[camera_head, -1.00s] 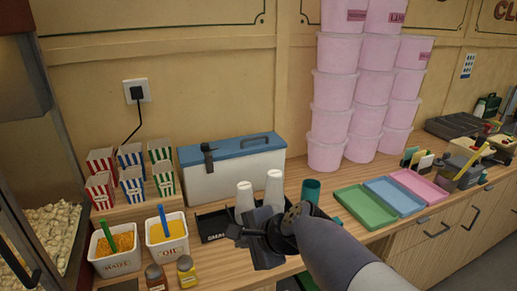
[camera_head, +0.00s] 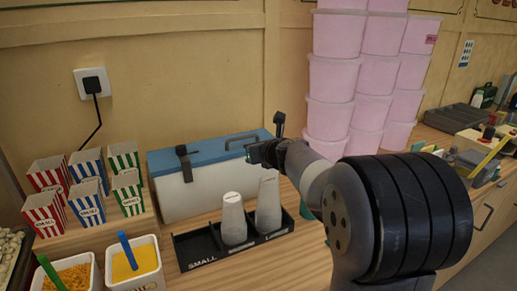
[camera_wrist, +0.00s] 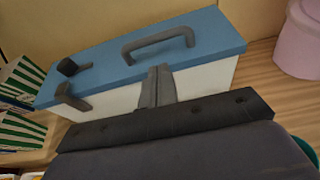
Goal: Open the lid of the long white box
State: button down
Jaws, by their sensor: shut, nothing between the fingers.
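The long white box (camera_head: 200,195) stands against the wall, with its blue lid (camera_head: 205,152) lying closed on top. A dark handle (camera_head: 241,141) is on the lid and a black latch (camera_head: 184,163) sits at the left part of the front edge. In the wrist view the lid (camera_wrist: 110,62), its handle (camera_wrist: 158,44) and the latch (camera_wrist: 73,96) all show. My gripper (camera_head: 252,152) is shut and empty at the front right part of the box, near lid height. In the wrist view its fingertips (camera_wrist: 158,72) overlap the white front face; contact cannot be told.
A black cup tray (camera_head: 195,250) with paper cups (camera_head: 234,218) stands in front of the box. Striped popcorn boxes (camera_head: 87,200) are at left, and stacked pink tubs (camera_head: 330,75) stand close at right. A white tub (camera_head: 132,268) is at front left.

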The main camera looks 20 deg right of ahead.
aim_at(243, 137)
jog(key=x, duration=0.5)
jog(key=shift+w+a+f, duration=0.1)
jog(key=shift+w, duration=0.2)
jog(key=shift+p, duration=0.3)
jog(key=shift+w+r+p, duration=0.15)
jog(key=shift+r+p, duration=0.45)
jog(key=shift+w+r+p, duration=0.15)
jog(key=shift+r+p, duration=0.4)
jog(key=shift+r, duration=0.05)
jog(key=w+r+p, duration=0.1)
jog(key=p, duration=0.1)
jog(key=w+r+p, duration=0.1)
jog(key=r+p, duration=0.1)
jog(key=p, duration=0.1)
jog(key=w+a+r+p, duration=0.1)
jog(key=r+p, duration=0.1)
jog(key=shift+w+r, duration=0.2)
jog(key=shift+w, duration=0.2)
jog(key=w+a+r+p, duration=0.1)
jog(key=w+r+p, duration=0.1)
jog(key=w+p, duration=0.2)
jog(key=shift+w+r, duration=0.3)
jog(key=shift+w, duration=0.95)
